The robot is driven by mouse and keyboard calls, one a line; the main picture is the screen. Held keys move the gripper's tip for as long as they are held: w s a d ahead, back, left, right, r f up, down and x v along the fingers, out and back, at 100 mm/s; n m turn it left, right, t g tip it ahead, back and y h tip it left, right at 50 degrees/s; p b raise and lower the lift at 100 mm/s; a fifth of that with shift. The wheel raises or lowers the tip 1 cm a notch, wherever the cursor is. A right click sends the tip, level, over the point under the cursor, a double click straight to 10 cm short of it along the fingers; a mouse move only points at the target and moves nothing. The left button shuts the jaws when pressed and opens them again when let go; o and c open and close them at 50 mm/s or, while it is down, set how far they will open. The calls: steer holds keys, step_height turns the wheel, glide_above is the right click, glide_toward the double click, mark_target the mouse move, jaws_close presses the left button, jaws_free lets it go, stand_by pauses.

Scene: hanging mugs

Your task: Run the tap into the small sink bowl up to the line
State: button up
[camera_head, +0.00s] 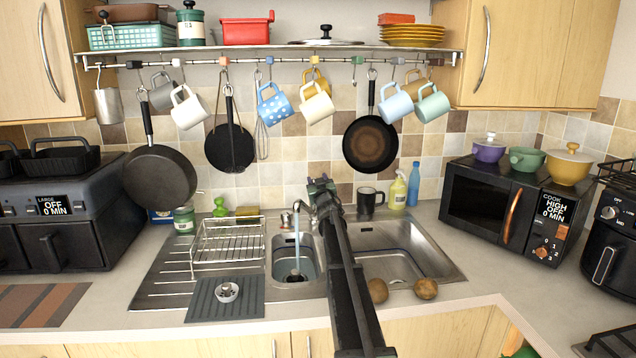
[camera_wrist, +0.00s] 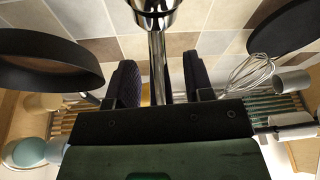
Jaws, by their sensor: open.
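The small sink bowl (camera_head: 283,268) is left of the large bowl (camera_head: 398,250) in the steel sink. A pale stream of water (camera_head: 297,245) falls into the small bowl. A bluish line shows on its inner wall; I cannot tell the water level against it. The chrome tap (camera_wrist: 157,60) stands between my fingers in the wrist view; in the head view my arm hides most of it. My gripper (camera_wrist: 157,85) is open, with one finger on each side of the tap's chrome stem. I cannot tell whether either finger touches it. My gripper (camera_head: 320,187) is above the sink's back edge.
Mugs and pans hang from the rail above; a dark pan (camera_head: 370,144) is close to my gripper's right. A wire rack (camera_head: 228,243) stands on the drainer. A black mug (camera_head: 369,200) and soap bottle (camera_head: 398,190) stand behind the sink. Two brown round items (camera_head: 378,290) lie in front.

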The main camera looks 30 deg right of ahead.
steer(key=shift+s, duration=0.1)
steer(key=b+v, duration=0.2)
steer(key=v, duration=0.8)
steer(key=shift+s+b, duration=0.3)
steer(key=shift+b, duration=0.05)
steer(key=shift+a, duration=0.1)
